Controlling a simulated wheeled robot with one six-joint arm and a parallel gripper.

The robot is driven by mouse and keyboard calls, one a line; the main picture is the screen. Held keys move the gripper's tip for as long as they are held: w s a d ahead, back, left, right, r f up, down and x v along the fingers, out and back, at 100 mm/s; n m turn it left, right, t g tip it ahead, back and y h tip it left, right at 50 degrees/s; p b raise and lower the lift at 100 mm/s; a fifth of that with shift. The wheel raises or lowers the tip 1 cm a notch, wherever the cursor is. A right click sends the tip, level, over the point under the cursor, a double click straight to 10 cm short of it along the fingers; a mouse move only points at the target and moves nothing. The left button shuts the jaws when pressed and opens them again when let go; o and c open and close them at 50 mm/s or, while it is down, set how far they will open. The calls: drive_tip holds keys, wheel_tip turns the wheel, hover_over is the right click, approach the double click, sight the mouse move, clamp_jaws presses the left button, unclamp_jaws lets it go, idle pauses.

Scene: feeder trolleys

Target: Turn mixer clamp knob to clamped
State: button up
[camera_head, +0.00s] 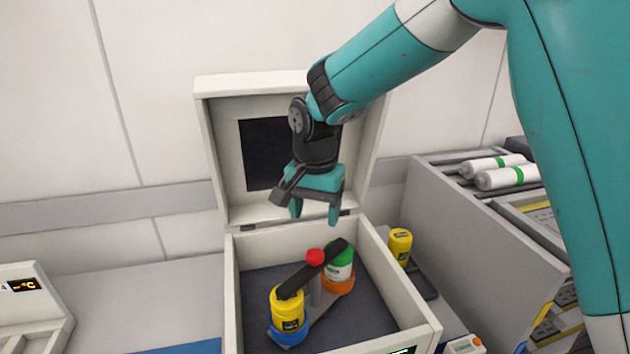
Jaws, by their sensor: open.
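The mixer (237,270) is an open white box with its lid (220,150) raised at the back. Inside, a dark clamp bar (297,279) lies across the tops of two jars, with a red clamp knob (315,257) at its middle. The yellow jar (288,310) stands in a blue holder at the front left. The green and white jar (340,263) stands in an orange holder at the back right. My gripper (314,215) points down with open, empty jaws. In the picture it is above the red knob, apart from it and in front of the lid.
A yellow jar (400,245) stands on the surface right of the mixer. A grey trolley (485,225) farther right carries white cylinders with green bands (508,177).

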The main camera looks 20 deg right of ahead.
wheel_tip(320, 180, up, 8)
drive_tip(key=shift+f, duration=0.15)
idle(0.4)
drive_tip(key=s+a+f+n+y, duration=0.1)
drive_tip(key=s+n+y, duration=0.3)
drive_tip(key=s+n, duration=1.1)
drive_tip(key=s+a, duration=0.1)
drive_tip(key=s, duration=0.9)
drive_tip(key=shift+s, duration=0.25)
